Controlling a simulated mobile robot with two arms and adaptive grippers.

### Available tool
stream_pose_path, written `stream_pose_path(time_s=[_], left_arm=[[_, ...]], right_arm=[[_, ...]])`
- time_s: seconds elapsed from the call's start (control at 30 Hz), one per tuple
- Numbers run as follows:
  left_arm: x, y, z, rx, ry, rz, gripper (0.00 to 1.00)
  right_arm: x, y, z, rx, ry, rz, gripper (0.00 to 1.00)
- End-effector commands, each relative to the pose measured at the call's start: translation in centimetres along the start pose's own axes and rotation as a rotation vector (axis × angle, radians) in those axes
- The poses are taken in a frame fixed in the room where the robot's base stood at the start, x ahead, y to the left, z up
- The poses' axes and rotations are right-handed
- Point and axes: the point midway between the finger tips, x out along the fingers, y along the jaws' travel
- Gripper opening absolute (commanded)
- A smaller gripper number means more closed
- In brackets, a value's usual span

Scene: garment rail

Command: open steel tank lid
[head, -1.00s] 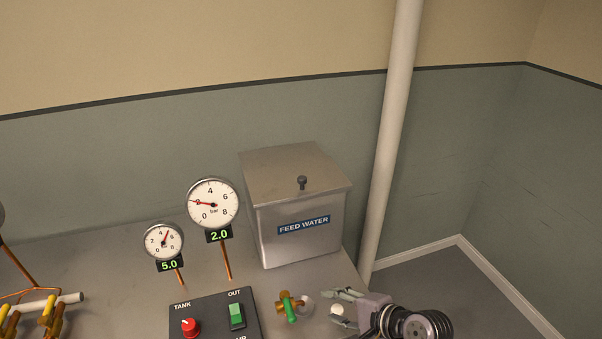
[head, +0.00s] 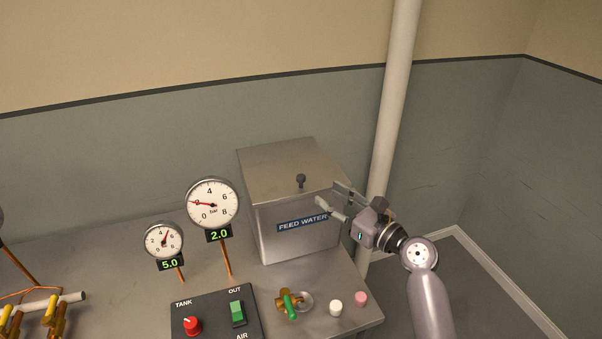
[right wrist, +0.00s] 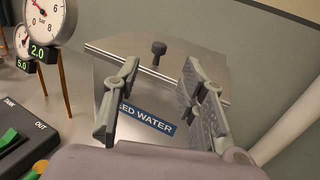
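The steel tank (head: 290,240) stands at the back right of the bench with a "FEED WATER" label on its front. Its lid (head: 285,165) is closed, with a small dark knob (head: 301,180) near the front edge. My right gripper (head: 331,196) is open and empty, in front of the tank's right front side, to the right of the knob. In the right wrist view the knob (right wrist: 158,50) shows beyond and between the two spread fingers (right wrist: 155,95), apart from both. My left gripper is not in view.
A control box (head: 215,318) with a red knob and green switch stands at the front. Two gauges (head: 212,203) rise left of the tank. A brass valve with a green handle (head: 291,305) and two small caps (head: 336,308) lie in front. A pipe (head: 393,110) runs behind.

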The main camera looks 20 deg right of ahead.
Motion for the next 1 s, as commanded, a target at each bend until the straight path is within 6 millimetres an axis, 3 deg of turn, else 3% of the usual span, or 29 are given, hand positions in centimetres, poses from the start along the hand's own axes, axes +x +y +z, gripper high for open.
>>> stream_pose_path(time_s=[0.3, 0.5, 0.7, 1.0], left_arm=[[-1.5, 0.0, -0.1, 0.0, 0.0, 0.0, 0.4], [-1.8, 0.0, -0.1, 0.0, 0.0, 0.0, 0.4], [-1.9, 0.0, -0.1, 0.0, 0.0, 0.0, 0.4], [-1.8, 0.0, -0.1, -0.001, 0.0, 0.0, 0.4]], right_arm=[[7.1, 0.0, 0.2, 0.001, -0.001, 0.0, 0.39], [10.0, 0.0, 0.0, 0.001, 0.0, 0.0, 0.39], [11.2, 0.0, 0.0, -0.002, 0.001, -0.001, 0.39], [11.3, 0.0, -0.1, -0.002, 0.001, -0.001, 0.37]])
